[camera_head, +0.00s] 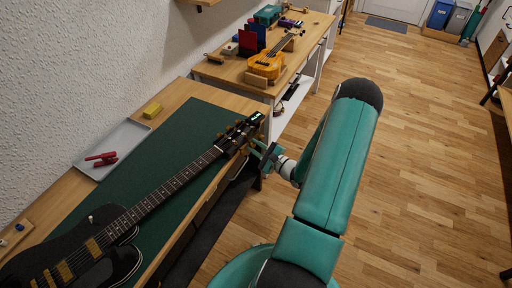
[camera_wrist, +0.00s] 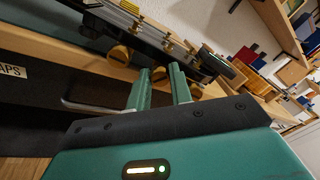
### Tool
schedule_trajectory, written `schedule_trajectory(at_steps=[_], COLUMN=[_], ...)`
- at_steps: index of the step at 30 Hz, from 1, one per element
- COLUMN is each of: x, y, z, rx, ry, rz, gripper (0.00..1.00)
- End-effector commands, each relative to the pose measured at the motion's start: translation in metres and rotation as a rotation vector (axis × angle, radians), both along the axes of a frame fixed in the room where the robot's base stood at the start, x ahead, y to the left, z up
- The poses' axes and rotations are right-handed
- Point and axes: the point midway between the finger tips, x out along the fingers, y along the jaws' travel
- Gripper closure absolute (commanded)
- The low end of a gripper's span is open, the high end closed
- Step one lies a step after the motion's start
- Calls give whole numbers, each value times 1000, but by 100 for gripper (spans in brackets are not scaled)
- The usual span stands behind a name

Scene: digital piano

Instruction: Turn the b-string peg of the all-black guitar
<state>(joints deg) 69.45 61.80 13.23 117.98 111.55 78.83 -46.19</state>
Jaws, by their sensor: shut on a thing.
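The all-black guitar (camera_head: 112,233) lies on a green mat in the head view, its neck running up and right to a black headstock with gold pegs. The headstock (camera_wrist: 150,32) crosses the top of the wrist view, with gold peg knobs along its near side. My gripper (camera_head: 262,152) is at the headstock's right side. In the wrist view my gripper (camera_wrist: 160,75) has its two green fingers on either side of the middle gold peg knob (camera_wrist: 158,73), shut on it. Other knobs show to the left (camera_wrist: 119,54) and right (camera_wrist: 195,91). The string names are not readable.
The green mat (camera_head: 185,130) covers the workbench. A grey tray (camera_head: 125,138) with red pliers (camera_head: 102,158) and a yellow block (camera_head: 152,110) lie by the wall. A ukulele (camera_head: 268,62) rests on a farther table. The wooden floor to the right is clear.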

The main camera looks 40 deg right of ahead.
Motion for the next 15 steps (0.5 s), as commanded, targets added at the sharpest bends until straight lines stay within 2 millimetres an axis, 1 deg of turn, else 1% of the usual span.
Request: schedule_trajectory(at_steps=[6,15], x=[0,0], y=[0,0], z=[0,0], rx=[-78,-106], ry=[-9,-12], rz=[0,0], gripper=[100,100])
